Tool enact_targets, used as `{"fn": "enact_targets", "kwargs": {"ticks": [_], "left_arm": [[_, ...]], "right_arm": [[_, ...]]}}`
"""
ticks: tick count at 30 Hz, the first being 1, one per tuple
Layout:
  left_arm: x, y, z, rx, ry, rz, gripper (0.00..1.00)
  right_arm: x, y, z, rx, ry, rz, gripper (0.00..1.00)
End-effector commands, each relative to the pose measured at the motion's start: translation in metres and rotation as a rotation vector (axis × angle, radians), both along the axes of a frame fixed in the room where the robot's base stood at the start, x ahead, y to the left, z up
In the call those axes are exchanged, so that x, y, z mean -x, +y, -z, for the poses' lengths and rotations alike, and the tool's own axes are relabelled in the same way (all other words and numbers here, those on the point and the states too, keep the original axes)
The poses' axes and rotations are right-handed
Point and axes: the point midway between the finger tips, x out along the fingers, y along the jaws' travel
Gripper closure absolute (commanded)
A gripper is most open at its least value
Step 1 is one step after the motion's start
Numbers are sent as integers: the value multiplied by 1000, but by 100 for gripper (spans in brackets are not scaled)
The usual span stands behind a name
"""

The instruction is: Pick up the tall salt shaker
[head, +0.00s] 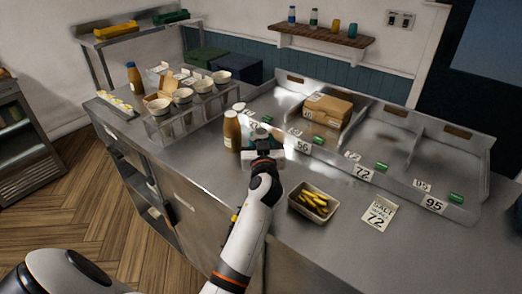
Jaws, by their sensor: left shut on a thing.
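My left gripper (262,146) reaches over the steel counter from below, with its jaws closed around a small upright thing with a grey top (260,133). This appears to be the tall salt shaker; the jaws hide most of it, and I cannot tell whether its base touches the counter. My right gripper is not in view.
A tray of fries (313,201) and a salt sign (379,214) lie right of my arm. The divided steel bay (400,147) behind holds a cardboard box (327,108). Several bowls stand on a raised rack (160,124) at left. Bare counter (330,245) lies at front right.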

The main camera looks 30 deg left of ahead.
Motion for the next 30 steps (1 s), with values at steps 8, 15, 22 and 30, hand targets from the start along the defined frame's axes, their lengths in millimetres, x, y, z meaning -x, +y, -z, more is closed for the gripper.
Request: {"fn": "enact_targets", "kwargs": {"ticks": [8, 15, 22, 30], "left_arm": [[1, 1, -6, 5, 6, -3, 95], [0, 0, -56, 4, -1, -1, 95], [0, 0, -91, 3, 2, -2, 95], [0, 0, -98, 2, 4, -1, 95]], "right_arm": [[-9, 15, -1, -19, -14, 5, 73], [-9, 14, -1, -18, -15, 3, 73], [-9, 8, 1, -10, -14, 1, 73], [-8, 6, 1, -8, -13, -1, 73]]}}
